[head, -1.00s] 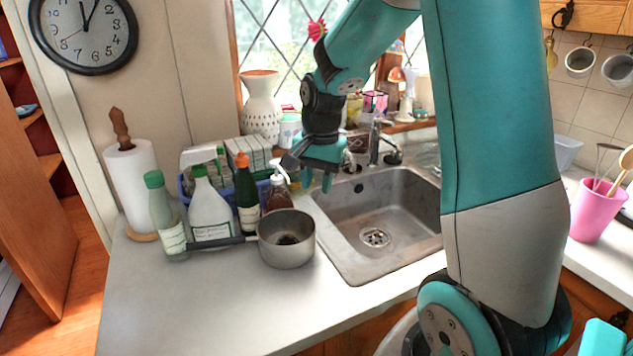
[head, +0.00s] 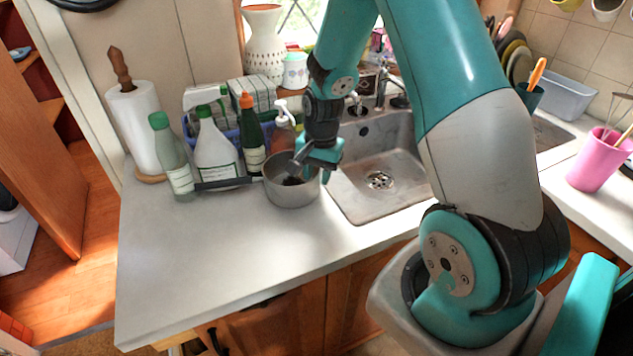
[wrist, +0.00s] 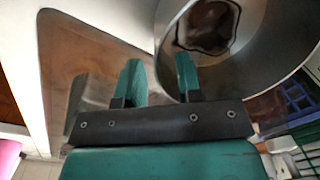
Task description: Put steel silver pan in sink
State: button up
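The steel silver pan (head: 290,191) stands upright on the white counter, left of the sink (head: 350,192). Its dark handle points left, in front of the bottles. My gripper (head: 327,174) is at the pan's right rim, pointing down. In the wrist view my gripper (wrist: 158,62) is open, its two teal fingers apart with nothing held. The pan (wrist: 253,35) fills the upper right there. Its rim passes between the fingers in the picture, one finger over the inside and one outside. I cannot tell whether they touch it. The basin looks empty.
Bottles (head: 214,155) and a soap pump (head: 283,132) stand close behind the pan and handle. A paper towel roll (head: 135,125) is at the left. A faucet (head: 381,90) rises behind the sink. The front counter is clear. A pink cup (head: 597,160) stands far right.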

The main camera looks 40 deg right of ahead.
aim_at(316, 194)
jog(key=shift+w+f, duration=0.1)
jog(key=shift+f, duration=1.8)
jog(key=shift+c, duration=0.3)
grip_shut()
